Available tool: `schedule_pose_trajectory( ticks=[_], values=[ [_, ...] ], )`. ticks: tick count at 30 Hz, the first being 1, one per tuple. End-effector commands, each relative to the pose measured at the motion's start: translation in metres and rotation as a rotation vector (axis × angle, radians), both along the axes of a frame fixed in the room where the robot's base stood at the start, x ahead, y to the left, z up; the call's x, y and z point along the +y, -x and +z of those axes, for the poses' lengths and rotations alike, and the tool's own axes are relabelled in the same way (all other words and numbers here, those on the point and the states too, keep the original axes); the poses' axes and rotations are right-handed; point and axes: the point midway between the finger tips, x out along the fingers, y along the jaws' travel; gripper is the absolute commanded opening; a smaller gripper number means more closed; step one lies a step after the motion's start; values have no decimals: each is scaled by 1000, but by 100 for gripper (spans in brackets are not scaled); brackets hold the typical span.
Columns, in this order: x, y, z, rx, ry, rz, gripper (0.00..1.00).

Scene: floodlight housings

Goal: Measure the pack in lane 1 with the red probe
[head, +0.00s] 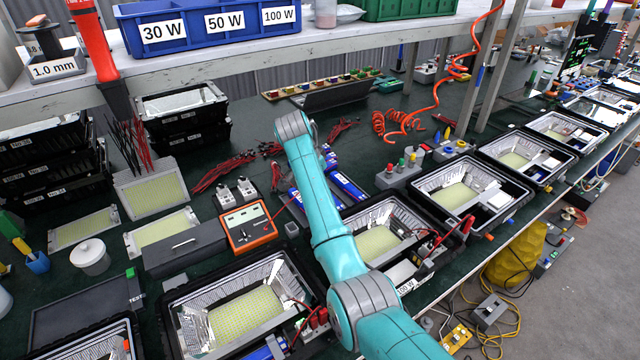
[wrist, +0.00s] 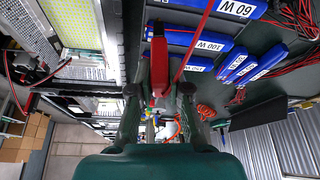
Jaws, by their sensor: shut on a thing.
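My gripper (wrist: 158,98) is shut on the red probe (wrist: 158,62), which stands out between the fingers in the wrist view. A red lead runs beside it. In the head view my arm hides the gripper and the probe. In the head view a blue pack (head: 347,187) shows right of my arm. I cannot tell which pack is in lane 1. The orange meter (head: 248,228) stands left of my arm; its display is unreadable.
Open floodlight housings (head: 185,300) line the bench's front edge. One housing (head: 425,215) is close beside my forearm. Red wire bundles (head: 225,172) lie behind the meter. A shelf with blue bins (head: 190,45) hangs over the back. Coiled orange hose (head: 400,125) lies farther right.

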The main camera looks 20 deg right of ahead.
Motion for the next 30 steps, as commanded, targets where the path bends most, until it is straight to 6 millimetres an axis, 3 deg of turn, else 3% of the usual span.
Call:
schedule_pose_trajectory(
  ticks=[8,21,30],
  values=[
    [0,0,-11,2,0,1,0],
    [0,0,-50,2,0,1,0],
    [0,0,-58,0,0,1,0]
  ],
)
